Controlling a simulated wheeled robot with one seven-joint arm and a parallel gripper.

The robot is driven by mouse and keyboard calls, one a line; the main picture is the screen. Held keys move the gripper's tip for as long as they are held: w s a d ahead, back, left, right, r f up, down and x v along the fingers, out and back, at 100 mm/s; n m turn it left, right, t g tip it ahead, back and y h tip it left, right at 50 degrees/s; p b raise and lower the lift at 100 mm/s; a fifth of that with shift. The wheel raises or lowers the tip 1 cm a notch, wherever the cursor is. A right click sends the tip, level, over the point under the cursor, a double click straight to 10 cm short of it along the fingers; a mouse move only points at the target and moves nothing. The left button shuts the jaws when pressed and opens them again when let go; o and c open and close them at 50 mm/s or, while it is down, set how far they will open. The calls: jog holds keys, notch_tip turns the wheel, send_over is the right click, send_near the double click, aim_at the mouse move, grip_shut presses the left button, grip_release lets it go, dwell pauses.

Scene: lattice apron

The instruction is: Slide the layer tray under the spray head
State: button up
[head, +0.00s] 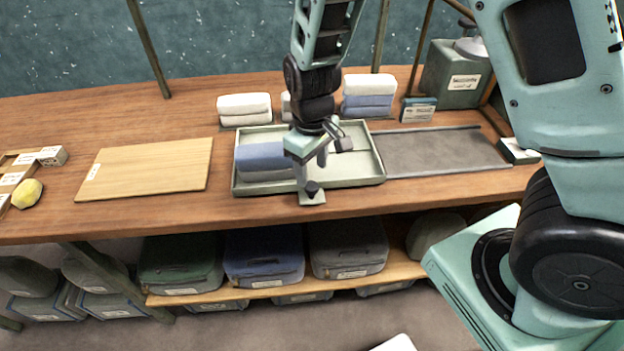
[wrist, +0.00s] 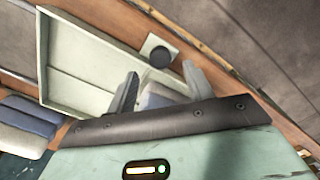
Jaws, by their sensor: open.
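The layer tray (head: 352,182) is a shallow pale-green tray on the wooden table, with folded blue and grey cloths (head: 262,157) at its left end. A dark round knob (head: 312,188) stands on a pale tab at its front edge. In the wrist view the tray (wrist: 90,72) lies at upper left and the knob (wrist: 160,56) shows just beyond my fingertips. My gripper (head: 324,150) is open above the tray's front part, apart from the knob as far as I can tell. I cannot make out the spray head for sure.
A flat dark strip (head: 445,153) lies right of the tray, clear on top. A labelled green tank (head: 455,78) stands behind it. Folded towels (head: 369,84) stand behind the tray. A wooden board (head: 150,168) lies to the left. Bins (head: 264,257) fill the lower shelf.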

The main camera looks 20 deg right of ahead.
aim_at(313, 185)
notch_tip(313, 185, down, 5)
jog(key=shift+r, duration=0.1)
dwell(0.3)
grip_shut()
jog(key=shift+d, duration=0.1)
